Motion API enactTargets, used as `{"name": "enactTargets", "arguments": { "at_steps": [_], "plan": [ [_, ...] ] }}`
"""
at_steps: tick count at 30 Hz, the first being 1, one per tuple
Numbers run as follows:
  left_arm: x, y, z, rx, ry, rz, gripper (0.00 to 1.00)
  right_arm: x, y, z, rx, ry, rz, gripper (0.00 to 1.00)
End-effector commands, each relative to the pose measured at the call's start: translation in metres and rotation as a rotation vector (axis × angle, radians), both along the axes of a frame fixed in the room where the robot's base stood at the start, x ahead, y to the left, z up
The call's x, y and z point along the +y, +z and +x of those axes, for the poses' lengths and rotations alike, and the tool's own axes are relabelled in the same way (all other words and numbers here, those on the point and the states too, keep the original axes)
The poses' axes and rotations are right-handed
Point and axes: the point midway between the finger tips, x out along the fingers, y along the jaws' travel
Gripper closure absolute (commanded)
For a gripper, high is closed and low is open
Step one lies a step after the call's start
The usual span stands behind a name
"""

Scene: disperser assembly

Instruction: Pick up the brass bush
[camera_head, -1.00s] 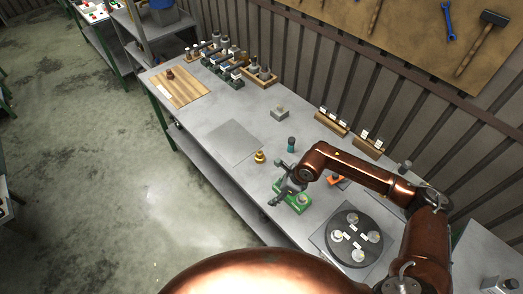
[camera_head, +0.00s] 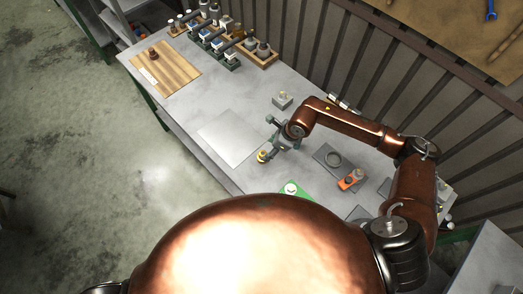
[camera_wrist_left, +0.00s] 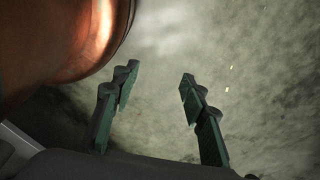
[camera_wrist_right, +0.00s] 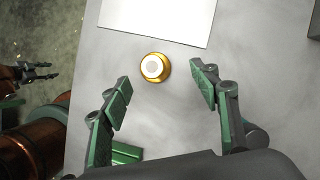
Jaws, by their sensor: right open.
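The brass bush (camera_wrist_right: 155,67) stands on the bare grey table in the right wrist view, just ahead of my right gripper's fingertips. Its round gold flange surrounds a pale top. In the head view the brass bush (camera_head: 262,156) is small, beside my right gripper (camera_head: 275,137). In the right wrist view my right gripper (camera_wrist_right: 160,78) is open and empty, its two green-padded fingers on either side of the line to the bush. My left gripper (camera_wrist_left: 158,78) is open and empty above the concrete floor.
A flat grey plate (camera_head: 230,138) lies next to the bush. An orange part (camera_head: 351,179) lies further right. A wooden board (camera_head: 165,68) and several racked parts stand at the far left. A small grey block (camera_head: 283,99) stands behind.

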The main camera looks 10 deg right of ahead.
Motion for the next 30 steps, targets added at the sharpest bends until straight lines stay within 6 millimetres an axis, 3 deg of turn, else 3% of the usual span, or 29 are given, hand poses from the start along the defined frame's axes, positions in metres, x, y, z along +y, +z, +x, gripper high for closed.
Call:
{"name": "enactTargets", "arguments": {
  "at_steps": [9,13,19,22,30],
  "plan": [
    [0.002,0.012,-0.046,0.053,0.012,0.002,0.6,0.022,-0.039,0.01,0.01,0.002,0.001,0.44],
    [0.001,0.012,-0.03,0.036,0.008,0.002,0.6,0.026,-0.053,0.013,0.01,0.003,0.0,0.44],
    [-0.001,0.015,0.005,-0.01,0.001,-0.001,0.6,0.027,-0.057,0.014,0.008,0.004,0.0,0.44],
    [-0.001,0.014,0.004,-0.008,0.001,-0.001,0.6,0.028,-0.056,0.014,0.008,0.005,0.0,0.45],
    [0.0,0.013,-0.014,0.014,0.004,0.0,0.6,0.027,-0.056,0.014,0.008,0.004,0.0,0.63]
  ]
}}
